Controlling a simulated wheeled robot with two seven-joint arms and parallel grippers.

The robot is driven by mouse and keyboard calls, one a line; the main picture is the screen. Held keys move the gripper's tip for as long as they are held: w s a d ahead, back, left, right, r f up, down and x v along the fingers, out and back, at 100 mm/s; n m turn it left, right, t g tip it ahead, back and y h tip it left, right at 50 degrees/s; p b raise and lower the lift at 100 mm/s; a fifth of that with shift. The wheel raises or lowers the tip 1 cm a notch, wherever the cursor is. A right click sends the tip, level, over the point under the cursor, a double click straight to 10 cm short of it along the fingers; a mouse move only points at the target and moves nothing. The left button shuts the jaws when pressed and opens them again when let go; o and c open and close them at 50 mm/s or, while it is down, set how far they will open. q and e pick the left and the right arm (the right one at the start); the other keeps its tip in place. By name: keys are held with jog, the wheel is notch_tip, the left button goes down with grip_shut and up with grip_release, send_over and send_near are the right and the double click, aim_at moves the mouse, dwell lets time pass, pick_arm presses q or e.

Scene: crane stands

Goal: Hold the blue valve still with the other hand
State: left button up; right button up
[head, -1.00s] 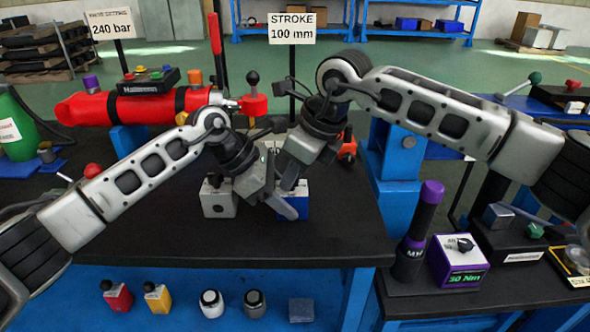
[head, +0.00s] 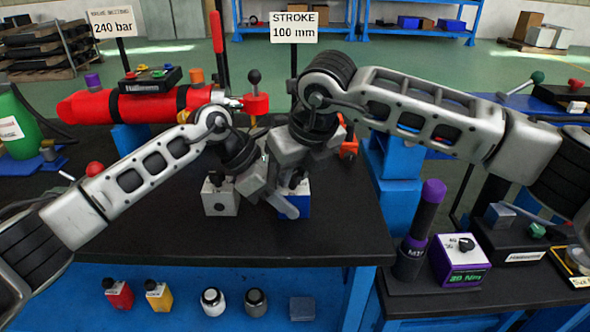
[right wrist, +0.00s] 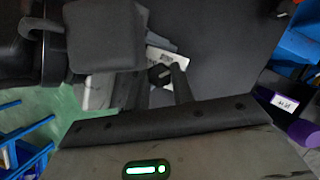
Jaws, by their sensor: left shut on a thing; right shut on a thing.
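The blue valve (head: 297,209) is a small blue block with a black knob (head: 298,179) on top, standing on the dark bench. My left gripper (head: 285,206) is low at the valve, shut on its body; a grey finger covers part of its front. My right gripper (head: 296,172) comes down from above and is shut on the knob. In the right wrist view its two fingers (right wrist: 162,88) stand either side of the dark knob (right wrist: 160,73), above a pale label. The exact contact points are partly hidden by both hands.
A grey-white valve (head: 220,200) with a black knob stands just left of the blue one. Behind are a red cylinder (head: 88,108) and a STROKE 100 mm sign (head: 294,27). A purple-topped tool (head: 425,215) and a display box (head: 460,262) stand at right.

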jog(key=o, duration=1)
jog(key=shift+a, duration=0.1)
jog(key=shift+v, duration=4.05)
jog(key=shift+w, duration=0.1)
jog(key=shift+c, duration=0.4)
